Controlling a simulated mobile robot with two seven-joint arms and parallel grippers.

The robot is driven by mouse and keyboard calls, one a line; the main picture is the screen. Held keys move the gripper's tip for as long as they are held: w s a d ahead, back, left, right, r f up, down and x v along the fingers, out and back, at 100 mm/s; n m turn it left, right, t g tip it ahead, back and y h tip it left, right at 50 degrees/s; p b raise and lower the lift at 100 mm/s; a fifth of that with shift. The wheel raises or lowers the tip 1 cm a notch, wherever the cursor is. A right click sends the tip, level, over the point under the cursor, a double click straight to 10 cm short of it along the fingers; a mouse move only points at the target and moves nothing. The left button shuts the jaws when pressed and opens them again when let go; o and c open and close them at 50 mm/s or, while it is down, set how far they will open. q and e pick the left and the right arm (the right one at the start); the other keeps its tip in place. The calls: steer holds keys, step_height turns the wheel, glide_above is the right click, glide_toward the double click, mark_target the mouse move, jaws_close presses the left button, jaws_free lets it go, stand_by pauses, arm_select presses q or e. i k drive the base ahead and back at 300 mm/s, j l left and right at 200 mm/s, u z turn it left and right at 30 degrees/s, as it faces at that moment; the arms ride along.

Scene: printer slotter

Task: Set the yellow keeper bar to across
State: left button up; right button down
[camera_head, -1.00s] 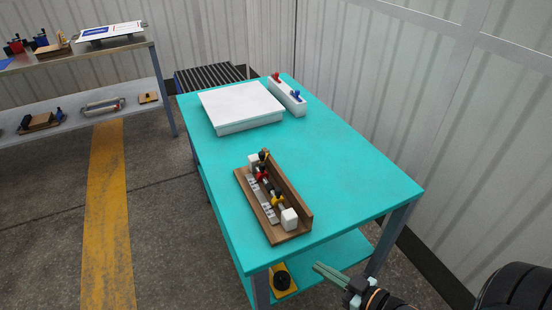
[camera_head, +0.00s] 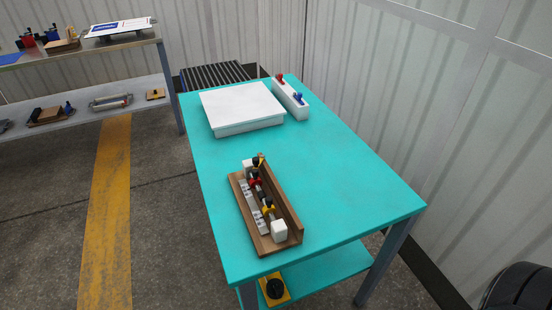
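A small yellow part (camera_head: 268,208), likely the yellow keeper bar, sits on a mechanism in a wooden holder (camera_head: 296,224) on the turquoise table. It is near the front white block (camera_head: 279,232). It is too small for me to tell its exact angle. A red part (camera_head: 255,183) sits farther back on the same mechanism. A black-topped part with some yellow (camera_head: 258,161) stands by the rear white block (camera_head: 248,167). Neither gripper is in view.
A white flat box (camera_head: 242,106) and a white block with red and blue knobs (camera_head: 290,98) stand at the table's back. The turquoise table (camera_head: 345,190) is clear right of the holder. A yellow plate with a black knob (camera_head: 274,289) lies on the lower shelf.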

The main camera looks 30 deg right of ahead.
mark_target(256, 162)
steer(key=l+u, duration=0.2)
steer(key=l, duration=0.5)
steer(key=k+l+u, duration=0.2)
steer(key=l, duration=0.55)
steer(key=l+u, duration=0.15)
steer(key=l, duration=0.55)
